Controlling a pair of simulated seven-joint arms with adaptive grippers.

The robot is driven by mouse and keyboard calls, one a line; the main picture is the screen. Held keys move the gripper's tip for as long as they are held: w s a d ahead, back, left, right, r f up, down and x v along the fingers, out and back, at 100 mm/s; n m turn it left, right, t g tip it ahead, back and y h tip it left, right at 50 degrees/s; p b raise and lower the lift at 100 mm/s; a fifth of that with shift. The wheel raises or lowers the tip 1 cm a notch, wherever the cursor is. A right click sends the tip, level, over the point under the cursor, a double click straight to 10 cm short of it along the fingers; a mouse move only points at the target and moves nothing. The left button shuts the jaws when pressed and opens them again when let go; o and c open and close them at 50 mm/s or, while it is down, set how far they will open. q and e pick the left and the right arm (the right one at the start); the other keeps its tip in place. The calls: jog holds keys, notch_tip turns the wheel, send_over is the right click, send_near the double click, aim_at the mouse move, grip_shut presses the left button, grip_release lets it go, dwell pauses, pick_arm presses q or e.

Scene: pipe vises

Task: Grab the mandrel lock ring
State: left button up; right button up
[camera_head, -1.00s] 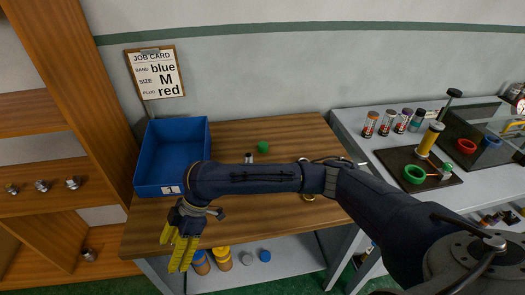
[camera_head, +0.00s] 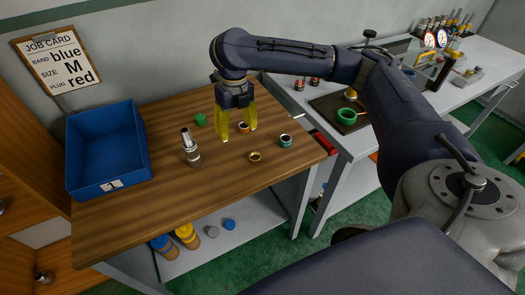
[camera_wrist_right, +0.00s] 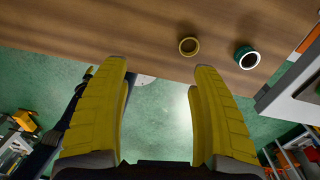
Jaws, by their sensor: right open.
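A small brass-coloured ring (camera_head: 255,156) lies flat on the wooden table near its front edge. It also shows in the right wrist view (camera_wrist_right: 189,46), beyond the fingertips. A teal ring (camera_head: 286,140) with a pale inside sits to its right, also in the right wrist view (camera_wrist_right: 246,57). I cannot tell for certain which is the mandrel lock ring; the brass one looks likeliest. My right gripper (camera_head: 237,125) points down over the table with its yellow fingers apart, behind and left of the brass ring. A small orange-rimmed piece (camera_head: 243,127) shows between the fingers. My left gripper is out of view.
A silver upright cylinder (camera_head: 190,148) stands left of the gripper, with a green piece (camera_head: 200,119) behind it. A blue bin (camera_head: 108,150) occupies the table's left end. A grey bench (camera_head: 350,150) with a dark tray adjoins at right. The table's front is mostly clear.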

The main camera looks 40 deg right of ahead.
notch_tip(320, 180, up, 2)
jog(key=n, duration=0.2)
send_over(254, 158)
jog(key=shift+h, duration=0.4)
jog(key=shift+s+f, duration=0.1)
jog(key=shift+f, duration=8.4)
jog(key=shift+c, duration=0.3)
grip_shut()
